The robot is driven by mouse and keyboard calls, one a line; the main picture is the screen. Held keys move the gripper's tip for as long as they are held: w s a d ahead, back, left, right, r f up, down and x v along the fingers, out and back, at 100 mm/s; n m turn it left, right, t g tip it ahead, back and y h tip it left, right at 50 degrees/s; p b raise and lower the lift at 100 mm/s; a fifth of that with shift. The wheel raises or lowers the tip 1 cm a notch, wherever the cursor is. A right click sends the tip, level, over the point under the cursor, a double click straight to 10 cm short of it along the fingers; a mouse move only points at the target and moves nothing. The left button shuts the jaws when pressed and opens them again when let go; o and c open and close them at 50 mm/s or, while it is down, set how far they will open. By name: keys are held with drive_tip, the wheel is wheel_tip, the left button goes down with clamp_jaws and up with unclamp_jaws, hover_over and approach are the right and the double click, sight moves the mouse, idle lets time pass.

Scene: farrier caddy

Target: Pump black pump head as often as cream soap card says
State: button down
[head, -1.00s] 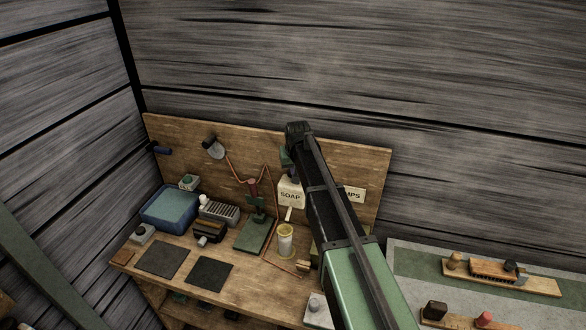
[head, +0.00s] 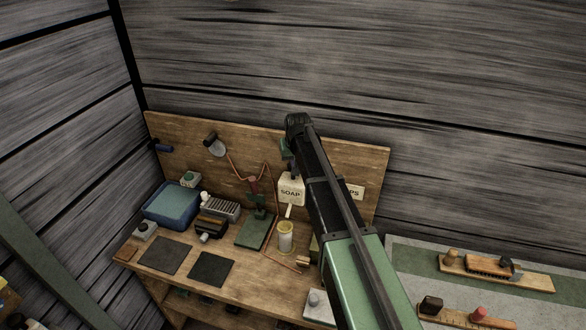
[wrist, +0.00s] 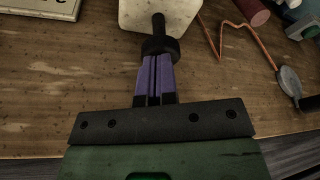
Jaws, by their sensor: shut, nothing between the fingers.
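The cream soap dispenser (head: 291,191), marked SOAP, is on the wooden back board. In the wrist view its pale body (wrist: 150,14) is at the top edge, with the black pump head (wrist: 160,45) and stem below it. My gripper (wrist: 156,60) is shut and empty, its purple fingertips right at the pump head. I cannot tell whether they touch it. A cream card (head: 355,192) beside the dispenser shows only "PS"; my arm hides the rest. Its edge shows in the wrist view (wrist: 40,9), without a readable number.
Below the dispenser stands a pale cup (head: 286,240) on the bench. A green stand (head: 256,229), a blue basin (head: 172,205) and dark mats (head: 211,270) are to the left. Copper-coloured tubing (wrist: 240,28) runs along the board. A brush tray (head: 500,275) lies on the right-hand table.

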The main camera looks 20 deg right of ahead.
drive_tip(key=shift+f+b, duration=1.55)
drive_tip(key=shift+f, duration=0.2)
drive_tip(key=shift+r, duration=0.25)
wheel_tip(320, 180, up, 4)
drive_tip(key=p, duration=0.4)
wheel_tip(320, 180, up, 5)
drive_tip(key=p, duration=0.5)
